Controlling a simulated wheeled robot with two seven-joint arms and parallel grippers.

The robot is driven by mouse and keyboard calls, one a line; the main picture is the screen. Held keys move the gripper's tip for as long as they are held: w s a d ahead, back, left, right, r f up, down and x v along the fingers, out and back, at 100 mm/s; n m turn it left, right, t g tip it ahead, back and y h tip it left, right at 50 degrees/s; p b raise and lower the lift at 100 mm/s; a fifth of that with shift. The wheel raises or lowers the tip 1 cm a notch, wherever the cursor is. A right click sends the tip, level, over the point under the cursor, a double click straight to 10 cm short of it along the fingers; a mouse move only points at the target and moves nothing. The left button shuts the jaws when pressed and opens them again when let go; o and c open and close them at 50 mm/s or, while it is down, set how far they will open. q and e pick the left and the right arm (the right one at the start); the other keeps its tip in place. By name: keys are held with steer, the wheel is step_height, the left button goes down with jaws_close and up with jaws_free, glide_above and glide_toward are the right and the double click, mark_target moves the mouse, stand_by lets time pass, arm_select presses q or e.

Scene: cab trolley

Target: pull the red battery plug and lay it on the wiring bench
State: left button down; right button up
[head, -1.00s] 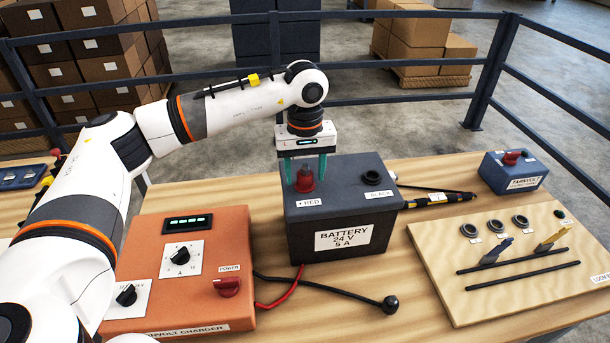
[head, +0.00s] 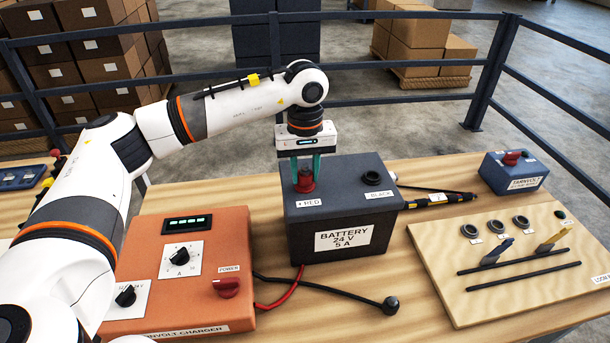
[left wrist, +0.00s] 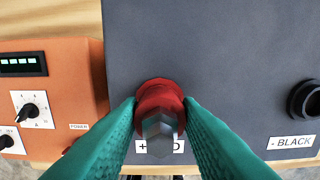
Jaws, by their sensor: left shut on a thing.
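The red battery plug (head: 305,182) sits upright on the left part of the top of the dark grey battery (head: 340,190), behind the red label. My left gripper (head: 306,170) reaches down over it from above, its green fingers shut on the plug from both sides. In the left wrist view the red plug (left wrist: 160,105) shows between the two green fingertips. The wiring bench (head: 210,185) is the wooden top under the battery. My right gripper is not in view.
An orange charger (head: 150,230) stands left of the battery. A black plug (head: 390,305) on a cable lies in front on the wood. A panel with slots and sockets (head: 440,240) and a blue box (head: 512,172) are at right. A rail runs behind.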

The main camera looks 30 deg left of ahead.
mark_target(305, 166)
arm_select(q)
steer(key=shift+r, duration=0.15)
steer(key=shift+r+p, duration=1.55)
steer(key=shift+r, duration=1.35)
